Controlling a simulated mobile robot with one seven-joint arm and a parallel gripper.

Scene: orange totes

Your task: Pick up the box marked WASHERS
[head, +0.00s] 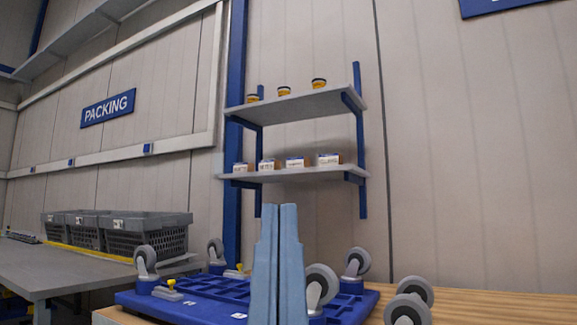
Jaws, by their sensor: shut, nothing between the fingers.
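Several small brown boxes with white labels stand in a row on the lower shelf (285,176) of a wall rack. They are a leftmost box (240,167), a second box (267,164), a third box (296,162) and a rightmost box (329,159). The print on the labels is too small to read, so I cannot tell which is marked WASHERS. My gripper (279,209) points up at the bottom centre, its two pale blue fingers together and empty. In the picture its tips lie below the lower shelf, apart from the boxes.
Several small yellow-and-black containers (319,85) stand on the upper shelf (298,105). Below the rack, an upturned blue dolly (200,294) with grey wheels lies on a wooden surface (480,306). Grey crates (118,243) sit on a bench (60,262) at left, under a PACKING sign (108,107).

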